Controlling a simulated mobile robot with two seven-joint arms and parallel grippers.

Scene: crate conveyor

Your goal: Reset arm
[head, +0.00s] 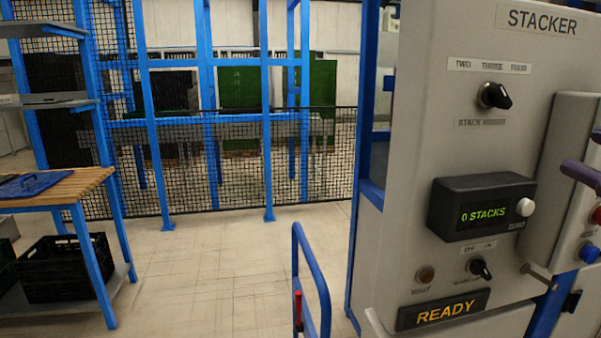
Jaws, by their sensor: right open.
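My right gripper (589,157) shows only in part at the right edge of the head view. Its purple-grey fingers are apart, with nothing seen between them, and the rest of it is cut off by the frame. It is in front of the right side of the grey stacker panel (400,130), near a red button (597,215) and a blue button (588,253). I cannot tell whether it touches the panel. My left gripper is not in view.
The panel's display (484,214) reads "0 STACKS" and its lower sign (443,311) reads "READY". A blue rail (312,275) stands left of the panel. A wooden-topped bench (60,188) with a black crate (68,268) below is at left. Open floor lies between; mesh fencing stands behind.

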